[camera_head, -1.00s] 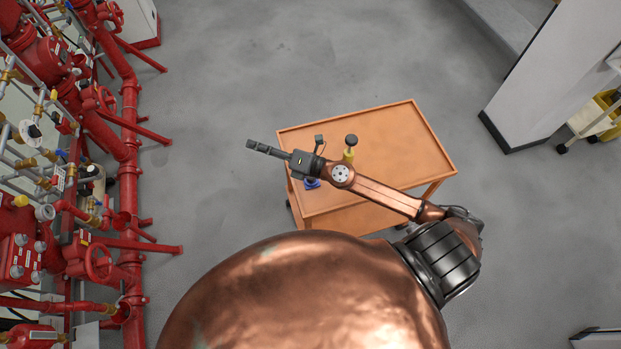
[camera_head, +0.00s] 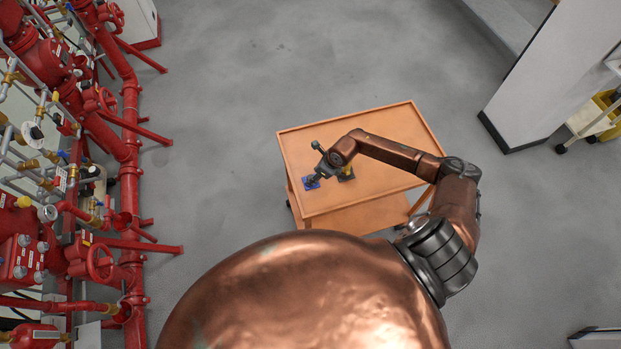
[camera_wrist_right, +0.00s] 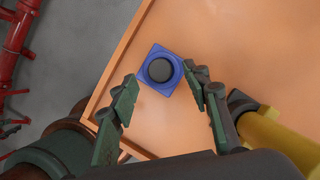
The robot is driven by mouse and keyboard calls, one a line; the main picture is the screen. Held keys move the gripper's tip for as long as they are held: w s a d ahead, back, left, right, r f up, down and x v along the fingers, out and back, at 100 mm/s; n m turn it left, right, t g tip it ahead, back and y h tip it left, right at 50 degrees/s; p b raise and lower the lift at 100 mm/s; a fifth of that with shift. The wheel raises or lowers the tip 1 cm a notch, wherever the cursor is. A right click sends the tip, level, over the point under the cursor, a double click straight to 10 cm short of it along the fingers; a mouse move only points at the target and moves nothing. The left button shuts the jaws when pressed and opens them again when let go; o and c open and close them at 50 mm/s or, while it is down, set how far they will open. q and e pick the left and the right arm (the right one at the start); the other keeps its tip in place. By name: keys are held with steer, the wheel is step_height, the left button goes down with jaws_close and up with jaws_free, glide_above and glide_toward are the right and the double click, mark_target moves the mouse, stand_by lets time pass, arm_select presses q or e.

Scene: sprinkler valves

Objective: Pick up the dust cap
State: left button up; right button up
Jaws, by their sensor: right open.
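A dark round cap (camera_wrist_right: 159,70), which I take to be the dust cap, sits on a blue square holder (camera_wrist_right: 150,52) at the edge of the orange cart top. In the head view the blue holder (camera_head: 307,185) is near the cart's left edge, and my gripper and wrist largely cover the cap. My right gripper (camera_wrist_right: 160,76) is open and points down at the cap. Its fingertips lie on either side of the holder in the wrist view; contact cannot be told. The left gripper is not in view.
A yellow object (camera_wrist_right: 285,135) stands close to the right finger; it also shows beside my wrist in the head view (camera_head: 346,171). The orange cart top (camera_head: 390,125) is otherwise clear. Red pipes and valves (camera_head: 128,170) line the left wall.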

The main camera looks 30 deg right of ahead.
steer(key=shift+x, duration=1.5)
steer(key=shift+r, duration=0.1)
steer(key=c, duration=1)
